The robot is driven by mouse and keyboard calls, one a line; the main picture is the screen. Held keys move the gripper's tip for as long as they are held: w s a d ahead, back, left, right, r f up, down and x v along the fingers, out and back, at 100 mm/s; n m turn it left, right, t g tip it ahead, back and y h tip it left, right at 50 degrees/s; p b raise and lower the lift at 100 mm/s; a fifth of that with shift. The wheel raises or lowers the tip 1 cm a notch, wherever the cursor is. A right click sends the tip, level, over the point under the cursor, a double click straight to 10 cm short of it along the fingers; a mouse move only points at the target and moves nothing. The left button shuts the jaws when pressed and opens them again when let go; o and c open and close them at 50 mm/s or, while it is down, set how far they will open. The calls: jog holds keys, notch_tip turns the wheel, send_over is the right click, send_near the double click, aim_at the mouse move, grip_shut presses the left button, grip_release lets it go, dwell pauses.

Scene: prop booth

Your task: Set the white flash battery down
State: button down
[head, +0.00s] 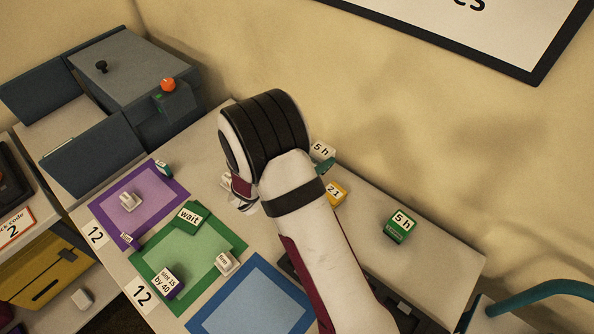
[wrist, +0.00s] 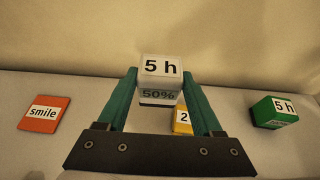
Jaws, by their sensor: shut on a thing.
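The white flash battery (wrist: 161,70) is a pale block marked "5 h" on top and "50%" on its side, with a dark base. My gripper (wrist: 159,84) is shut on it, with a teal finger on each side. In the head view the battery (head: 321,149) shows just past my arm, near the wall side of the table, with a bit of teal finger below it. My arm hides the rest of the gripper there. I cannot tell whether the battery's base touches the table.
A yellow block (head: 336,194) and a green "5 h" block (head: 399,229) stand nearby. A red "smile" piece (wrist: 44,114) lies left in the wrist view. Purple (head: 175,192), green (head: 143,257) and blue (head: 255,304) mats lie at left and front.

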jog(key=a+f, duration=0.1)
jog(key=w+a+f, duration=0.1)
jog(key=a, duration=0.1)
jog(key=w+a+f, duration=0.1)
jog(key=shift+a+f, duration=0.15)
jog(key=shift+a, duration=0.15)
notch_tip(320, 180, down, 3)
jog(key=shift+f, duration=0.4)
jog(key=shift+c, duration=0.2)
grip_release()
jog(key=shift+f, duration=0.15)
